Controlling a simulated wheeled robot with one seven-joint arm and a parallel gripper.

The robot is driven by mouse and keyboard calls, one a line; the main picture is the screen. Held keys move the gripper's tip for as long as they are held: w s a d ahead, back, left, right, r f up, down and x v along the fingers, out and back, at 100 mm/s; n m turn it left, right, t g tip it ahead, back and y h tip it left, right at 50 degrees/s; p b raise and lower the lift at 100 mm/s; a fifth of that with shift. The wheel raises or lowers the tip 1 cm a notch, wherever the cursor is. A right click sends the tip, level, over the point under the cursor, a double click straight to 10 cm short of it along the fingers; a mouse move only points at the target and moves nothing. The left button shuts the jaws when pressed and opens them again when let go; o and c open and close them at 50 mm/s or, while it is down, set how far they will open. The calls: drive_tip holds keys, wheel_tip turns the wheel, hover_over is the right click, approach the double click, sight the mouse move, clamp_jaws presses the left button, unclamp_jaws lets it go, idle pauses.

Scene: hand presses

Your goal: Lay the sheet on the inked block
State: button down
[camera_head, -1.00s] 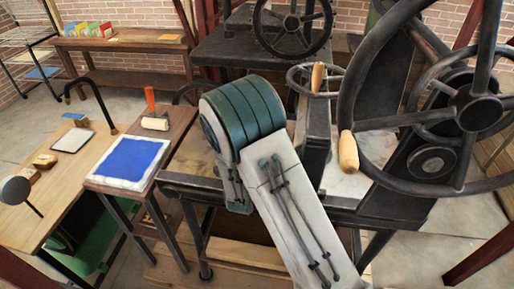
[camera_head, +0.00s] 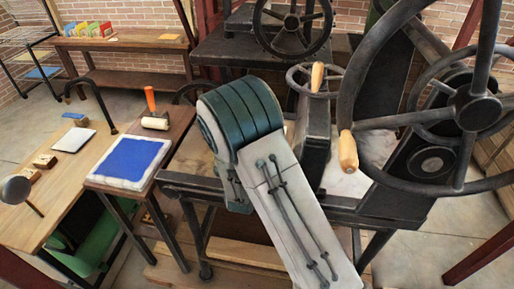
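The inked block (camera_head: 130,159) is a pale slab with a flat blue top, lying on the small wooden stand left of centre. A white sheet (camera_head: 74,140) lies flat on the wooden table to the left, apart from the block. I cannot tell whether it is one sheet or a stack. My own arm, dark green and white with cables, fills the middle of the view. My gripper is not visible, so what it holds cannot be seen.
A roller with an orange handle (camera_head: 152,117) rests behind the block. Small wooden blocks (camera_head: 45,160) and a dark round-headed tool (camera_head: 16,189) are on the left table (camera_head: 45,215). A press with a large spoked wheel (camera_head: 478,105) stands at the right.

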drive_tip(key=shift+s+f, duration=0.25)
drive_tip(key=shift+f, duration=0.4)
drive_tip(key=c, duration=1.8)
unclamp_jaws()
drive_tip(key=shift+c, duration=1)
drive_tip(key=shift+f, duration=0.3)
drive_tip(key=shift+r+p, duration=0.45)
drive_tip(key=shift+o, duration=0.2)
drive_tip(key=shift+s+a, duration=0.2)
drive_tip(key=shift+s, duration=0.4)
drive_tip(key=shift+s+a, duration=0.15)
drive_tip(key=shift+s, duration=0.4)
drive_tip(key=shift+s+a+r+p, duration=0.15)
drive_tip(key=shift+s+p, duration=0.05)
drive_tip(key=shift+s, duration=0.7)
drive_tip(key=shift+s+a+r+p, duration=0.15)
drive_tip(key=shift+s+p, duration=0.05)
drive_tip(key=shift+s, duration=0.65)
